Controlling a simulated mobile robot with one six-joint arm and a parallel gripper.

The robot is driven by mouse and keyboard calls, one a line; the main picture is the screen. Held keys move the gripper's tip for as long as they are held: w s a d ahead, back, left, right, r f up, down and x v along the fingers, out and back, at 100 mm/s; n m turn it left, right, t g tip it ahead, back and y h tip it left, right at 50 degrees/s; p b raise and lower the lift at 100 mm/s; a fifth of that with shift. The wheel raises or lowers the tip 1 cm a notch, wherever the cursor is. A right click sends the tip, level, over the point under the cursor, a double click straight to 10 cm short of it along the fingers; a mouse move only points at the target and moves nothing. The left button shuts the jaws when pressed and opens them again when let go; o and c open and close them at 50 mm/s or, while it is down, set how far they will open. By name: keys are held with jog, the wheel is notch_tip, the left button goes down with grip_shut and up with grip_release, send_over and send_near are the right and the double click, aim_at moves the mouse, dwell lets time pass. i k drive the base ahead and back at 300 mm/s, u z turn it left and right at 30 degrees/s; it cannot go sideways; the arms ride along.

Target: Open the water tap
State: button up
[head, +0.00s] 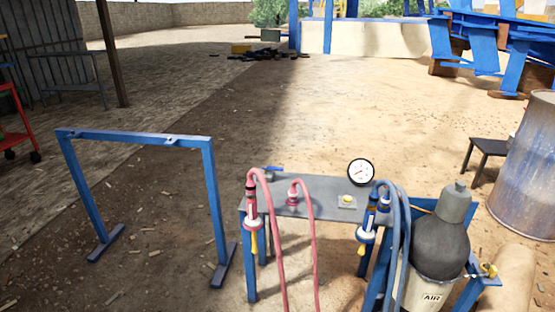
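No part is labelled as the water tap, and I cannot tell for certain which one it is. A small blue lever-like handle (273,169) sits at the back left edge of the grey metal table (315,208). A small yellow-handled brass fitting (489,270) is at the far right, beside the container marked AIR (432,294). A fitting with a yellow lower part (254,240) hangs at the table's front left with a red hose (279,255). A similar one (363,236) hangs at the right by blue hoses (403,225). My gripper is not in view.
A round gauge (361,172) and a yellow button (347,199) are on the table. A dark grey cylinder (440,247) stands in the AIR container. A blue frame (135,138) stands left, a rusty drum (530,170) right. The sandy ground behind the table is open.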

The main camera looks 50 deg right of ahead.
aim_at(265, 168)
jog(key=z, duration=0.3)
jog(key=i, duration=1.05)
jog(key=u, duration=0.1)
